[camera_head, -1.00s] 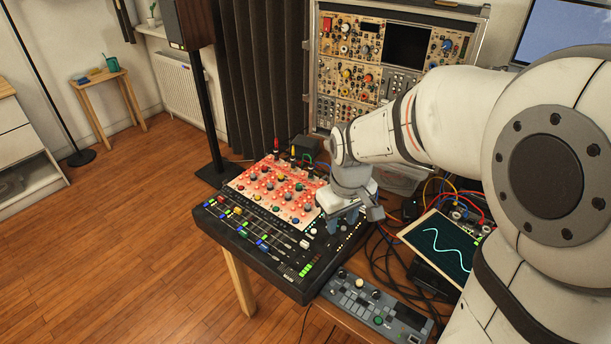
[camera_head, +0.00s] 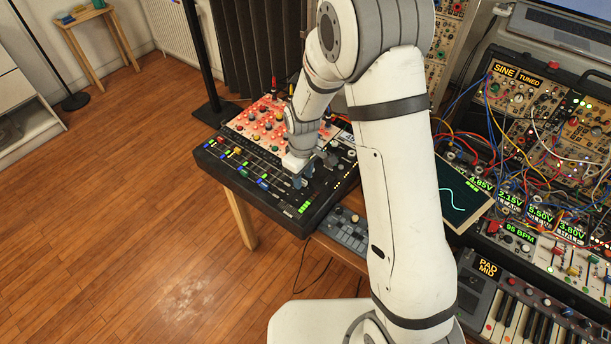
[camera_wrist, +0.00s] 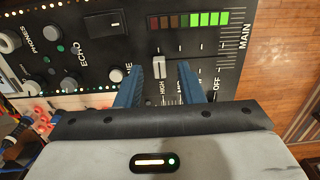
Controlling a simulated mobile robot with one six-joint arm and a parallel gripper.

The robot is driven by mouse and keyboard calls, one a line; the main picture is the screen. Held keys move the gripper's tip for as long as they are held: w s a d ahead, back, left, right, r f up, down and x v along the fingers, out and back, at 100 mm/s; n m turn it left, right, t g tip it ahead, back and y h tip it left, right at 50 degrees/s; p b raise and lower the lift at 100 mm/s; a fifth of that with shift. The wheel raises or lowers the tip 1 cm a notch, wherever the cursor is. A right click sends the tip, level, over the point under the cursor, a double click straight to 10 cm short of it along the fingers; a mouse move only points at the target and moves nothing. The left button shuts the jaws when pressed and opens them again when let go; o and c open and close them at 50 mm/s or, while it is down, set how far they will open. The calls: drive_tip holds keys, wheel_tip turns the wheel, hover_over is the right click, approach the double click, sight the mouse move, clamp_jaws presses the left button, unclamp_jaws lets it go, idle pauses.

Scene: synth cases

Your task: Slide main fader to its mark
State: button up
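The black mixer (camera_head: 250,199) lies on the table under my arm. In the wrist view, a pale fader cap (camera_wrist: 159,67) stands in a slot on its panel, near the "MAIN" label (camera_wrist: 244,37). My gripper (camera_wrist: 159,76) is open, with one blue finger on each side of the cap and a visible gap to each. In the head view, my gripper (camera_head: 301,181) is low over the mixer's front right part and hides the cap. The words HIGH and OFF show beside the fingers.
A lit level meter (camera_wrist: 190,20) and a black switch (camera_wrist: 105,24) are near the fader. A small blue-grey control unit (camera_head: 345,232) lies in front of the mixer. A patched synth rack (camera_head: 545,110) and a keyboard (camera_head: 515,315) stand at right.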

drive_tip(key=shift+f, duration=0.6)
clamp_jaws()
